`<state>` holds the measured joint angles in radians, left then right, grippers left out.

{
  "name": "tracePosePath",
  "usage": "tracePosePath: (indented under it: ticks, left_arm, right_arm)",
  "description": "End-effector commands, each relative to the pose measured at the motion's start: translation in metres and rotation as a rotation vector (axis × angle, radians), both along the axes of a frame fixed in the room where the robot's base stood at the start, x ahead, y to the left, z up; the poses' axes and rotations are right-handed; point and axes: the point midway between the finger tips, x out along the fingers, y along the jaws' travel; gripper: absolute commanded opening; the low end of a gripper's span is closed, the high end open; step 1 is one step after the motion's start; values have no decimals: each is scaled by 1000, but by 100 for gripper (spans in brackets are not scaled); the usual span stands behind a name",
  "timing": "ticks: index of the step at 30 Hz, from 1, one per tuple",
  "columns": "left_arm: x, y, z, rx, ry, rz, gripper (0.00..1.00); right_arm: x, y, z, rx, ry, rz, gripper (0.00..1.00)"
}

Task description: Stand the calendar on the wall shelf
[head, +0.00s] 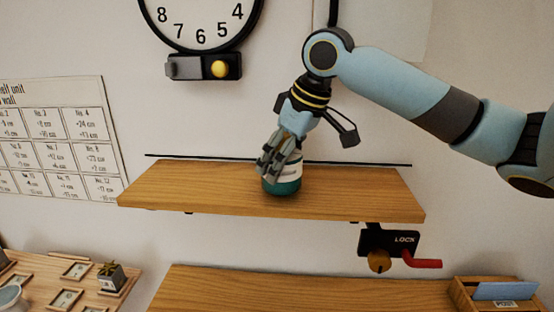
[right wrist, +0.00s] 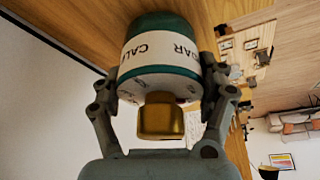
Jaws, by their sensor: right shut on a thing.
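The calendar (head: 283,187) is a green cylinder with a white band at the middle of the wall shelf (head: 180,186). The right wrist view shows the calendar (right wrist: 163,62) with part of its lettering and a gold knob at its near end. My right gripper (head: 276,163) is shut on it from above, a finger on either side. The calendar looks upright, with its base at the shelf top; I cannot tell whether it bears on the board. The fingers hide its upper part in the head view. My left gripper is not in view.
The shelf is bare on both sides of the calendar. A clock (head: 203,20) hangs above, and a lock fixture (head: 390,243) sits below the shelf's right end. A lower wooden surface (head: 290,290) has a card box (head: 500,294) at its right.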

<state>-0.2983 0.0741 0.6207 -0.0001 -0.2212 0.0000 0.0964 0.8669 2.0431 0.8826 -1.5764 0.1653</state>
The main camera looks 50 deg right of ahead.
Motion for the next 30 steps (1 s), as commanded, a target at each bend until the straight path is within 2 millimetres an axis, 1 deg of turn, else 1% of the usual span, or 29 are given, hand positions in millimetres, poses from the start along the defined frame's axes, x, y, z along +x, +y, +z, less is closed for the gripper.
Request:
tracePosePath:
  ticks: [1,3,4,8,12,14,15,20,21,30]
  left_arm:
    - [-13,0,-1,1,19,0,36]
    - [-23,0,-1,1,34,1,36]
    - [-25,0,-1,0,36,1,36]
    - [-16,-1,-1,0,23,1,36]
    - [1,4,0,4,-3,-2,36]
    - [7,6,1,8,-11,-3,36]
    - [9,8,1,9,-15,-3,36]
    - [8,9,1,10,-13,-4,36]
    - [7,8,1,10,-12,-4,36]
    - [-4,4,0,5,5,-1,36]
  right_arm:
    - [-3,3,-7,1,0,0,24]
    - [-4,4,-11,0,-2,1,24]
    - [-4,4,-11,0,-3,2,24]
    - [-4,4,-11,-1,-3,1,24]
    - [-4,4,-12,-1,-3,1,24]
    - [-4,4,-14,-1,-2,1,24]
    - [-4,4,-15,-1,-1,1,77]
    - [-4,4,-14,-1,-1,1,98]
    - [-4,4,-14,-1,-1,1,100]
    - [-4,4,-11,-1,-2,1,100]
